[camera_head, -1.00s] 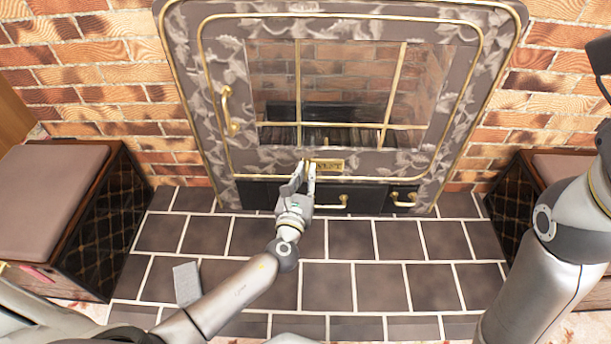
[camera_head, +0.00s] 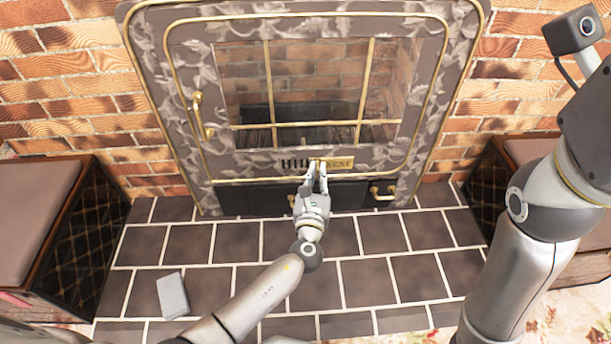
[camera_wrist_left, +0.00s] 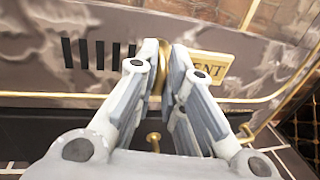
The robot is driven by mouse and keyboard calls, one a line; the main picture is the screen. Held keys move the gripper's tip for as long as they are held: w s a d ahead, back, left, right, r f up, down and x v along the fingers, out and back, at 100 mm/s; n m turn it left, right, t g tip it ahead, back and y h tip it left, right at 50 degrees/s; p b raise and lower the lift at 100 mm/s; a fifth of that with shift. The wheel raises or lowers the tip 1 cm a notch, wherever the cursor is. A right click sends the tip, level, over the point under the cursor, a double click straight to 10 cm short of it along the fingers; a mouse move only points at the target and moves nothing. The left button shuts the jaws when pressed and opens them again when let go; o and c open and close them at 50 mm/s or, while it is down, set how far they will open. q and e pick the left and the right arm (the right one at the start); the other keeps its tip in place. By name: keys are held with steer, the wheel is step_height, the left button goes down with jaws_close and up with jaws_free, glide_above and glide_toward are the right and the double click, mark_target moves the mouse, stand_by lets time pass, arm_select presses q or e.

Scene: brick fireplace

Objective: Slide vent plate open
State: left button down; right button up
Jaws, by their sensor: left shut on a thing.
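The brass vent plate (camera_head: 340,164) with "VENT" lettering sits on the stove front below the glass door. It also shows in the left wrist view (camera_wrist_left: 212,67), partly hidden by my fingers. Dark upright vent slots (camera_head: 294,164) are uncovered to the left of the plate and show in the wrist view (camera_wrist_left: 84,54). My left gripper (camera_head: 316,166) is shut on the plate's upright brass knob (camera_wrist_left: 156,65), at the plate's left part. My right arm stands at the right of the head view, and its gripper is out of frame.
The patterned stove (camera_head: 160,75) has a brass door handle (camera_head: 198,113) at left and a drawer handle (camera_head: 381,190) below the vent. A grey block (camera_head: 172,296) lies on the tiled hearth (camera_head: 235,243). Cushioned boxes stand at left (camera_head: 85,235) and right (camera_head: 480,190).

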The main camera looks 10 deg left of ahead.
arm_select(q)
steer(key=c, duration=1.6)
jaws_free()
step_height(320, 180, up, 10)
steer(key=shift+f, duration=0.1)
